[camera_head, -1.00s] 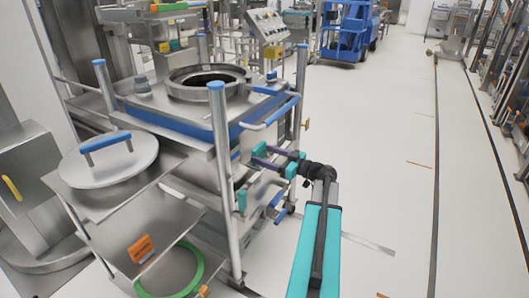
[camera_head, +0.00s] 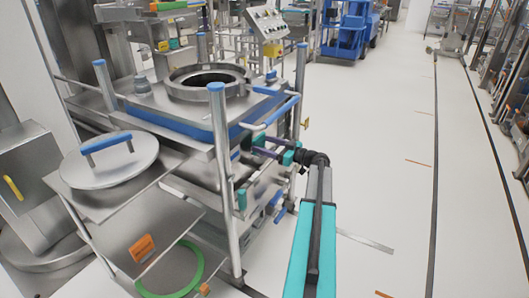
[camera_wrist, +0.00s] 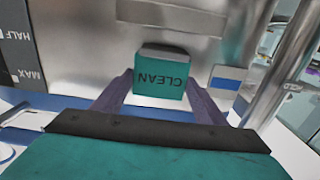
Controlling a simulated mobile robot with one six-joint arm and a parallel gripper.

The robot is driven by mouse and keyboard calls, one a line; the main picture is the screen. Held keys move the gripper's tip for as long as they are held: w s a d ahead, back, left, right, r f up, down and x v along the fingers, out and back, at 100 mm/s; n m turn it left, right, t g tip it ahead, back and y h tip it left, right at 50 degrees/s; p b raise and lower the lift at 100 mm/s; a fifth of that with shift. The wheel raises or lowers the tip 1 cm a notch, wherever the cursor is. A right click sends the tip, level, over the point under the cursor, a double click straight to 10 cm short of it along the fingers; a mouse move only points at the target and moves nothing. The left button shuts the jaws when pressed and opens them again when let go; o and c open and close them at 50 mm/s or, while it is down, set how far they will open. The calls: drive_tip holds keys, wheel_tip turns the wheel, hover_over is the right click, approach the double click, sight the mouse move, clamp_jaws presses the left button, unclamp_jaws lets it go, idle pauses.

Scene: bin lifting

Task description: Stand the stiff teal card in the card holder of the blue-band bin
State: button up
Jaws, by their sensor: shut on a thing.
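The teal card (camera_wrist: 161,77), lettered CLEAN upside down in the wrist view, sits between the purple fingers of my gripper (camera_wrist: 159,84). My gripper is shut on its side edges. A grey strip (camera_wrist: 163,50) lies along the card's far edge, close to the steel wall of the bin; I cannot tell whether the card is inside a holder there. In the head view, my gripper (camera_head: 254,143) is at the right side of the steel bin with the blue band (camera_head: 172,122). The card is small and partly hidden there.
A blue-and-white label (camera_wrist: 228,78) is on the steel beside the card. A metal post (camera_wrist: 285,60) stands to the right. A lid with a blue handle (camera_head: 108,160) rests on a shelf at left. The floor on the right is open.

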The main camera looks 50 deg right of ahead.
drive_tip(key=shift+f, duration=0.1)
drive_tip(key=shift+f+p, duration=0.35)
drive_tip(key=shift+f, duration=1.25)
drive_tip(key=shift+f+b, duration=0.25)
drive_tip(key=shift+b, duration=0.1)
drive_tip(key=o, duration=1.1)
drive_tip(key=shift+r+p, duration=0.25)
drive_tip(key=shift+p, duration=0.15)
drive_tip(key=shift+s+d+f, duration=0.1)
drive_tip(key=shift+s, duration=0.25)
drive_tip(key=b+v, duration=0.2)
drive_tip(key=v, duration=0.9)
drive_tip(key=shift+s, duration=0.2)
